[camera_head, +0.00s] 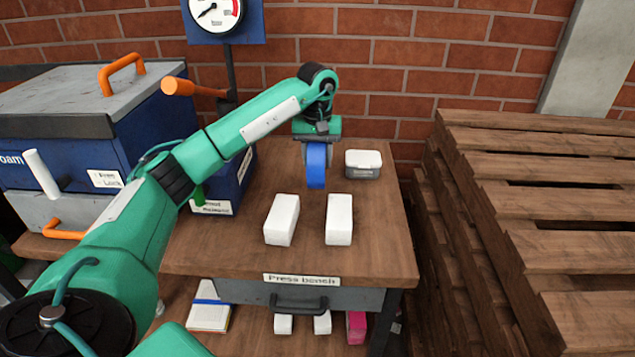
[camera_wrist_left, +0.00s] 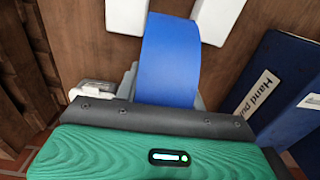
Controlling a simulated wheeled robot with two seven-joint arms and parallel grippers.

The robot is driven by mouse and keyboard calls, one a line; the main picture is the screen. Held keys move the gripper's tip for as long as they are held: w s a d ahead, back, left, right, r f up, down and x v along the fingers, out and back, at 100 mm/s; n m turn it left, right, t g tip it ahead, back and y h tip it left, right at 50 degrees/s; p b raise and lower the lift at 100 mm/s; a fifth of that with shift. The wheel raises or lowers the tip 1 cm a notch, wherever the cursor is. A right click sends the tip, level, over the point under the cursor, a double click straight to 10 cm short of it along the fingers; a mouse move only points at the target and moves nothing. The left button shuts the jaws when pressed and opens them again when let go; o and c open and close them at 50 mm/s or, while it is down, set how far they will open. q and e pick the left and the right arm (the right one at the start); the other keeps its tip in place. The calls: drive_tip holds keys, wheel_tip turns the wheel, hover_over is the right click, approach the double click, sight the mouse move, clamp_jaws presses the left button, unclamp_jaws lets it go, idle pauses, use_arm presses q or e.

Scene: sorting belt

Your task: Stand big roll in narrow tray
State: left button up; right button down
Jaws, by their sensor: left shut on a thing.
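A blue roll (camera_head: 316,167) hangs edge-on from my left gripper (camera_head: 316,148), above the wooden press bench. My left gripper is shut on it and points down. In the left wrist view the roll (camera_wrist_left: 168,60) shows as a broad blue band between the fingers. Two white blocks (camera_head: 282,219) and (camera_head: 339,219) lie side by side on the bench, with a gap between them. They are nearer the front edge than the roll. I see no thing that is clearly a narrow tray. My right gripper is not in view.
A small grey box with a white lid (camera_head: 363,164) stands right of the roll. A blue labelled box (camera_head: 230,185) stands at the bench's left, by a large blue cabinet (camera_head: 130,130). Stacked wooden pallets (camera_head: 540,180) stand to the right. The bench front (camera_head: 380,262) is bare.

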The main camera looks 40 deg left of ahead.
use_arm(q)
drive_tip(key=shift+f, duration=3.45)
drive_tip(key=shift+f, duration=0.1)
drive_tip(key=o, duration=1.2)
drive_tip(key=shift+o, duration=0.2)
